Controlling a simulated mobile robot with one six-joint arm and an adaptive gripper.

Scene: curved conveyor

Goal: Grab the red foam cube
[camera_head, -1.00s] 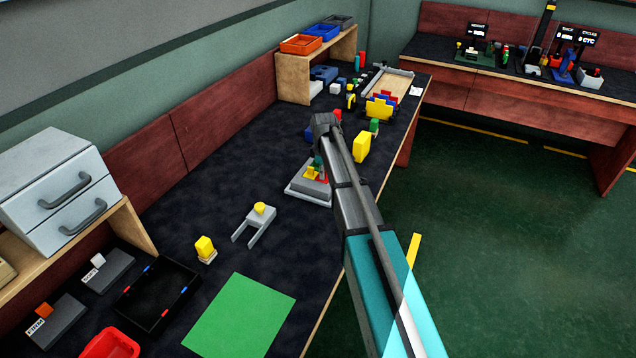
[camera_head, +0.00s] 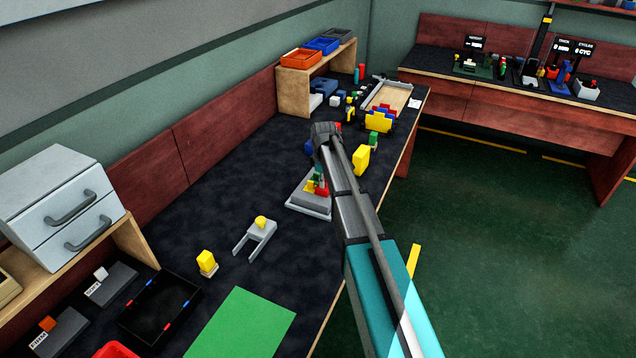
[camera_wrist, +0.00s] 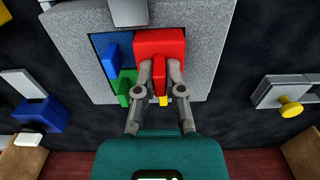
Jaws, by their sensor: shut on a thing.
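The red foam cube (camera_wrist: 160,44) is large in the upper middle of the wrist view, over a grey board (camera_wrist: 205,30) with coloured squares. My gripper (camera_wrist: 160,72) is shut on it, one finger at each side of its near part. In the head view a bit of red (camera_head: 322,191) shows on the board (camera_head: 308,207), beside my arm; my fingers are mostly hidden there. I cannot tell whether the cube touches the board. A blue peg (camera_wrist: 112,62) and a green peg (camera_wrist: 124,86) stand to its left. A yellow piece (camera_wrist: 161,90) shows between my fingers.
A grey fork-shaped holder with a yellow knob (camera_head: 261,222) and a yellow block (camera_head: 206,262) stand nearer on the bench. A yellow piece (camera_head: 361,159) and a green one (camera_head: 374,139) stand beyond my arm.

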